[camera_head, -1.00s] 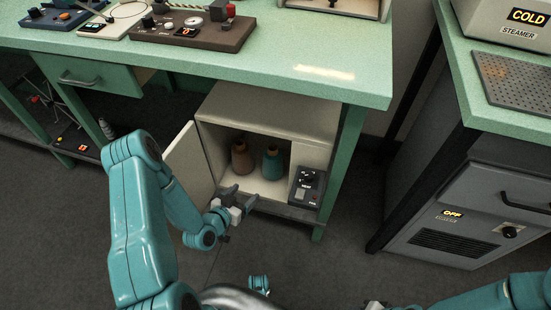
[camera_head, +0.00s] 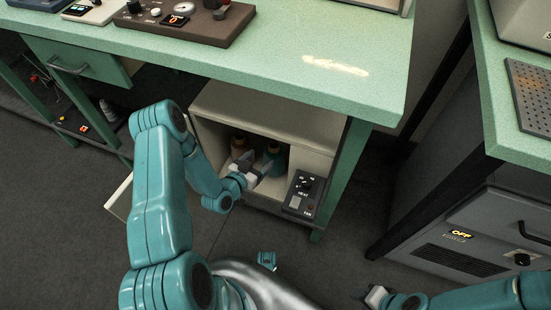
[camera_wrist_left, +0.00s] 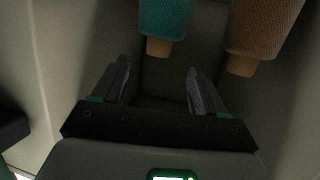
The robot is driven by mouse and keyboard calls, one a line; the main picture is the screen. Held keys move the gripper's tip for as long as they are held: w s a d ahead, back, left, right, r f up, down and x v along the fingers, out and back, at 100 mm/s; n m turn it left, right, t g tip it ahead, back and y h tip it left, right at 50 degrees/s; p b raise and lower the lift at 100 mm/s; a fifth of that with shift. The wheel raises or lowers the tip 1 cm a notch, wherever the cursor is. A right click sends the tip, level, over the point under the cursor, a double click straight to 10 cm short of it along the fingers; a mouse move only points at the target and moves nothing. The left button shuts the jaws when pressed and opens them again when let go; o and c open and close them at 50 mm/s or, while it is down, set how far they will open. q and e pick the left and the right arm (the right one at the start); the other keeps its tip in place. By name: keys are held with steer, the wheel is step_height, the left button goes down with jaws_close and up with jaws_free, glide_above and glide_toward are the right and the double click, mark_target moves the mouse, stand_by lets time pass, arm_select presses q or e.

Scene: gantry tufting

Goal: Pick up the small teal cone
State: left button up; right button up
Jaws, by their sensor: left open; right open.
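The small teal cone (camera_head: 274,160) stands inside the low cabinet, partly hidden behind my left gripper. It also shows at the top of the left wrist view (camera_wrist_left: 165,20), with its tan end pointing down the picture. My left gripper (camera_head: 257,168) is open at the cabinet opening, in front of the cones. In the left wrist view, its open fingers (camera_wrist_left: 159,70) have nothing between them, and the teal cone lies just beyond them, apart. My right gripper (camera_head: 378,296) is low at the right, open and away from the cabinet.
A brown cone (camera_head: 238,143) stands beside the teal one; it also shows in the left wrist view (camera_wrist_left: 262,28). A black control box (camera_head: 302,194) sits at the cabinet's right front. The cabinet door (camera_head: 118,199) hangs open at left. The green bench (camera_head: 300,90) overhangs the cabinet.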

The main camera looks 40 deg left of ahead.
mark_target(276, 143)
arm_select(q)
steer(key=b+x, duration=0.1)
steer(key=x, duration=0.4)
steer(key=shift+f, duration=0.15)
steer(key=x, duration=0.2)
steer(key=b+x, duration=0.1)
steer(key=x, duration=0.1)
steer(key=r+b+x, duration=0.1)
steer(key=x, duration=0.1)
steer(key=shift+w+f, duration=0.1)
steer(key=shift+w, duration=0.15)
jaws_close()
